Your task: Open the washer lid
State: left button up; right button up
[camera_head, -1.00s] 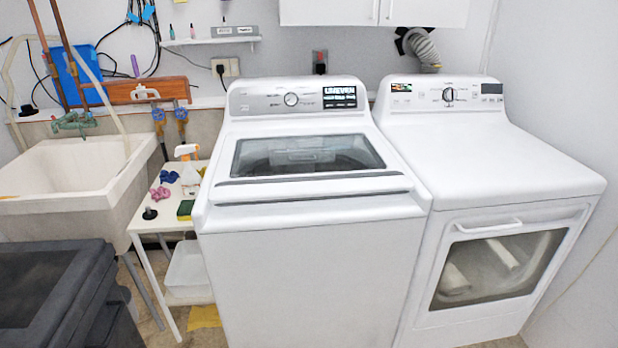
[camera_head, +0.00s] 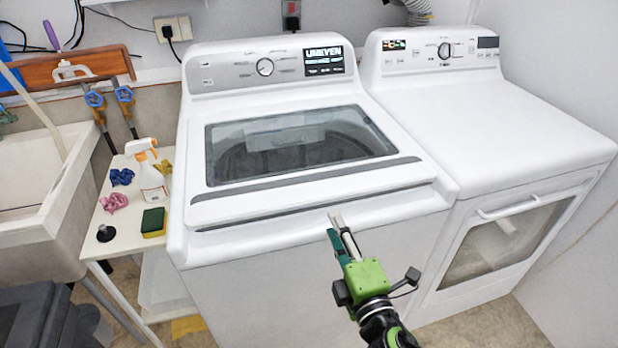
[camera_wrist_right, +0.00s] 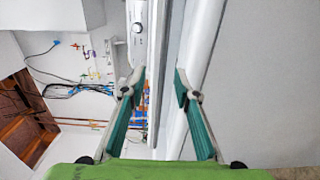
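The white top-load washer (camera_head: 310,270) stands in the middle of the head view. Its lid (camera_head: 300,190), with a dark glass window (camera_head: 295,145), lies shut, with a grey strip along its front edge. My right gripper (camera_head: 338,222) is in front of the lid's front edge, near its middle. In the right wrist view the two green-and-grey fingers (camera_wrist_right: 160,82) are spread apart, with the washer's front edge (camera_wrist_right: 195,70) between and beyond them. Nothing is held. Whether a finger touches the washer I cannot tell. My left gripper is in neither view.
A white dryer (camera_head: 490,140) stands close on the right. On the left, a small white table (camera_head: 130,225) holds a spray bottle (camera_head: 148,170), a sponge (camera_head: 153,222) and cloths. A sink (camera_head: 40,190) is beyond it. Above the lid there is free room.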

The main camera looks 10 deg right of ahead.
aim_at(318, 187)
jog(key=w, duration=0.1)
jog(key=w+p, duration=0.1)
jog(key=w, duration=0.2)
jog(key=shift+w+r, duration=0.35)
jog(key=shift+w, duration=0.05)
jog(key=w, duration=0.3)
jog(key=w+p, duration=0.1)
jog(key=w, duration=0.3)
jog(key=shift+w+a+f, duration=0.2)
jog(key=shift+w, duration=0.1)
jog(key=shift+w+p, duration=0.3)
jog(key=shift+w, duration=0.25)
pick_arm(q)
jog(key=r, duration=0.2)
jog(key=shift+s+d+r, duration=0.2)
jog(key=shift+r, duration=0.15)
pick_arm(e)
grip_shut()
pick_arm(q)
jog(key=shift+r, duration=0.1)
